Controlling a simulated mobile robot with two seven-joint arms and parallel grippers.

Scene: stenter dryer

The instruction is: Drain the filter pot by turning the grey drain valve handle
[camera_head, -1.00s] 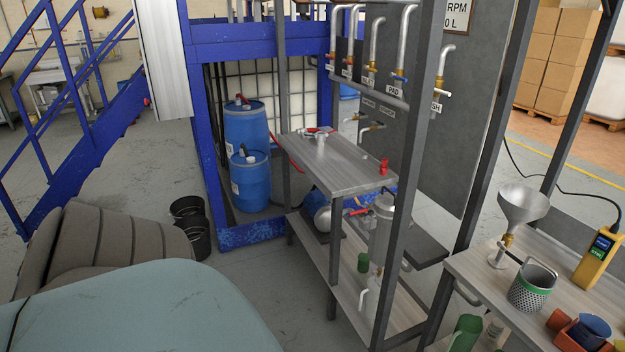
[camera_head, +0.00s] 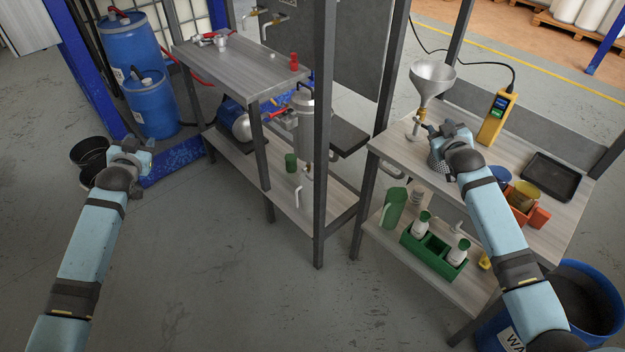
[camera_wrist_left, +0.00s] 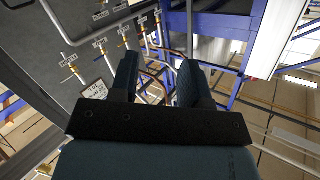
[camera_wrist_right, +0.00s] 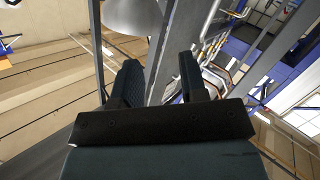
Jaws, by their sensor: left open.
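The filter pot (camera_head: 306,128) is a silver cylinder standing over the lower shelf of the middle rack, partly behind a dark post. A small brass fitting and a pale pipe (camera_head: 298,194) show below it. The grey drain valve handle is too small to make out. My left gripper (camera_head: 134,146) is open and empty, well left of the pot, in front of black buckets. It also shows in the left wrist view (camera_wrist_left: 158,68). My right gripper (camera_head: 455,130) is open and apparently empty, over the right bench; its fingers show apart in the right wrist view (camera_wrist_right: 160,62).
The dark post (camera_head: 324,150) obstructs from the front. A funnel (camera_head: 432,78) stands near my right gripper. The floor between my arms is clear.

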